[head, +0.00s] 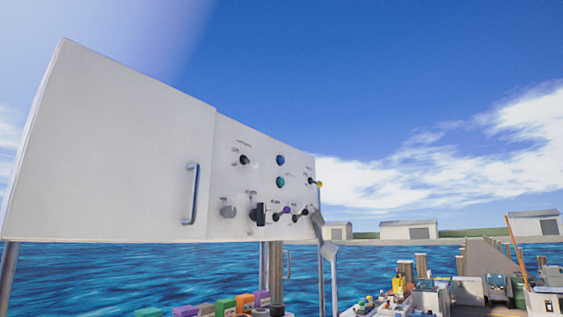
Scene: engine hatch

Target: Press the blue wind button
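A large white cabinet (110,150) stands on posts at the left, with a panel (232,180) of small controls on its right part. A round blue button (281,160) sits near the top middle of the panel, directly above a round teal button (281,182). The labels beside the controls are too small to read. Neither of my grippers shows in the head view.
A vertical metal handle (191,194) is on the cabinet door. The panel also carries a black knob (244,160), a black switch (258,214), a purple-tipped control (286,210) and a yellow-tipped one (319,184). Colored boxes (245,302) lie below. Water and dock equipment lie beyond.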

